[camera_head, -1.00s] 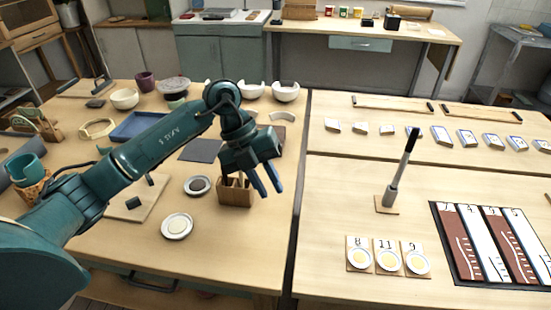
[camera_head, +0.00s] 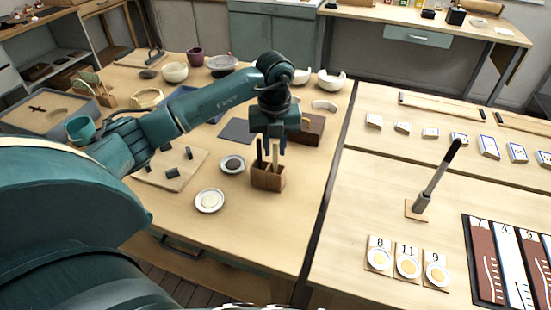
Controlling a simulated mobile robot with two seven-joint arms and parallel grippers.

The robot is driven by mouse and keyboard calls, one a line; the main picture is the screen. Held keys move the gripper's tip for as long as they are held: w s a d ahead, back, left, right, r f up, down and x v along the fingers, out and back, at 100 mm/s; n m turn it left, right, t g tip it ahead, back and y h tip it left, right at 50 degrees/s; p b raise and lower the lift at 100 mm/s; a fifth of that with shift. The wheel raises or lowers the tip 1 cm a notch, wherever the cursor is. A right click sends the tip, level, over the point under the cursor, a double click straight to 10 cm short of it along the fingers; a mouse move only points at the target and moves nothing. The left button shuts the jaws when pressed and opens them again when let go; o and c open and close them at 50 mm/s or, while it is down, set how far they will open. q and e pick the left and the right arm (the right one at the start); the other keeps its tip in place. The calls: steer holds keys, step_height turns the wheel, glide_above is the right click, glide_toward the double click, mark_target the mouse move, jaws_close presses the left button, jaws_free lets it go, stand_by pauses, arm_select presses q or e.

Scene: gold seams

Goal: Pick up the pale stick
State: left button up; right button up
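The pale stick (camera_head: 275,154) stands upright in a small wooden holder (camera_head: 266,182) on the left table. A dark stick (camera_head: 260,150) stands in the same holder, just left of it. My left gripper (camera_head: 274,148) points down above the holder, its blue fingers apart with the top of the pale stick between or just behind them. I cannot tell whether either finger touches the stick. My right gripper is not in view.
Two small round dishes, one with dark contents (camera_head: 233,164) and one pale (camera_head: 210,200), lie left of the holder. A brown block (camera_head: 311,128) sits behind it. The table between the holder and the seam on the right is clear.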

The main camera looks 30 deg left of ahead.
mark_target(276, 169)
arm_select(q)
step_height(276, 169, down, 4)
steer(key=shift+d+f+p, duration=0.1)
steer(key=shift+f+p, duration=0.05)
steer(key=shift+p, duration=0.15)
steer(key=shift+c, duration=0.3)
jaws_close()
